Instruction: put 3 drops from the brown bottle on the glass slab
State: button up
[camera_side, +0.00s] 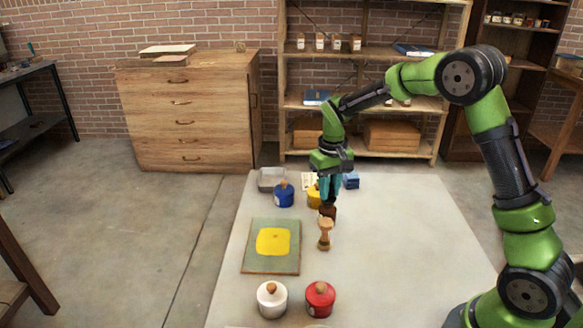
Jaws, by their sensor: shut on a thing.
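The glass slab (288,263) lies flat on the pale table, left of my gripper, with a greenish border and a yellow patch (272,242) in its middle. My gripper (328,202) points down and is shut on the small brown bottle (328,213). The bottle looks upright, behind and to the right of the slab, not over it. My fingers hide its upper part. I cannot tell whether it touches the table.
A wooden tool (324,236) stands just in front of the bottle. A blue pot (284,196), a yellow pot (314,198), a grey tray (271,179) and a blue box (351,181) are behind. White (272,302) and red (320,300) pots stand in front. The table's right side is clear.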

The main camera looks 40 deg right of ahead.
dwell(0.5)
jog(key=shift+r, duration=4.55)
jog(key=w+a+f+n, duration=0.1)
jog(key=a+f, duration=0.1)
jog(key=a, duration=0.6)
jog(key=w+a+f, duration=0.1)
jog(key=w+a, duration=0.1)
jog(key=a, duration=0.5)
notch_tip(320, 180, down, 6)
jog(key=m, duration=0.1)
jog(key=shift+a, duration=0.3)
jog(key=shift+f, duration=0.55)
notch_tip(320, 180, up, 7)
